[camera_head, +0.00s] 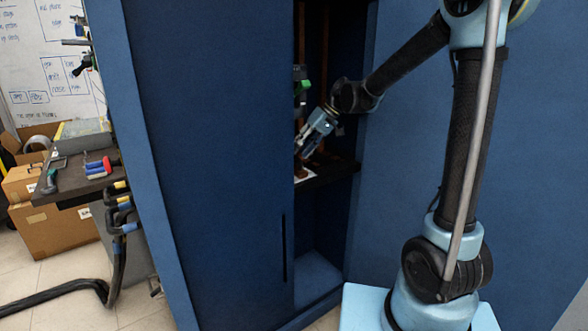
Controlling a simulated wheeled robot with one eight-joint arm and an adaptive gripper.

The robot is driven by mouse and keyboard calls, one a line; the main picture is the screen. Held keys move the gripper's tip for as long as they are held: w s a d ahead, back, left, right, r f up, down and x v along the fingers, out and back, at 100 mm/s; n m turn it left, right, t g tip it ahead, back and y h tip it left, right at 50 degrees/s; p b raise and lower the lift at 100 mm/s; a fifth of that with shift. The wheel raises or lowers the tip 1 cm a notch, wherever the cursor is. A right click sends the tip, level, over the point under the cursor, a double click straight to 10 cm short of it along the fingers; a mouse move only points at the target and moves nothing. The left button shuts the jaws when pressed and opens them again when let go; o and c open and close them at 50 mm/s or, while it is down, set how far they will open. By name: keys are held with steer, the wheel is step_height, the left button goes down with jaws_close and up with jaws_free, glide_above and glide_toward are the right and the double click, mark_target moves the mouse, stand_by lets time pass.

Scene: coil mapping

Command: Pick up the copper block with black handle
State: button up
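My gripper (303,146) reaches from the right into the opening of a tall blue cabinet (215,150). It points down and to the left, just above a dark shelf (330,172). A small white patch lies on the shelf below the fingertips. Brownish, copper-coloured shapes show on the shelf behind the gripper, but they are too small and dark to tell whether one is the copper block with black handle. The fingers are too small in view to tell whether they are open or hold anything.
A green and black item (301,88) is inside the opening, above my gripper. The cabinet's left front panel and the right blue panel (535,180) border the narrow opening. At left stand a bench (80,190) with tools and cardboard boxes (50,232); a black hose (70,288) lies on the floor.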

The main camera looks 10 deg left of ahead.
mark_target(296, 166)
steer(key=x, duration=0.3)
steer(key=shift+a+f, duration=0.1)
steer(key=shift+a, duration=0.1)
steer(key=shift+c, duration=0.6)
jaws_close()
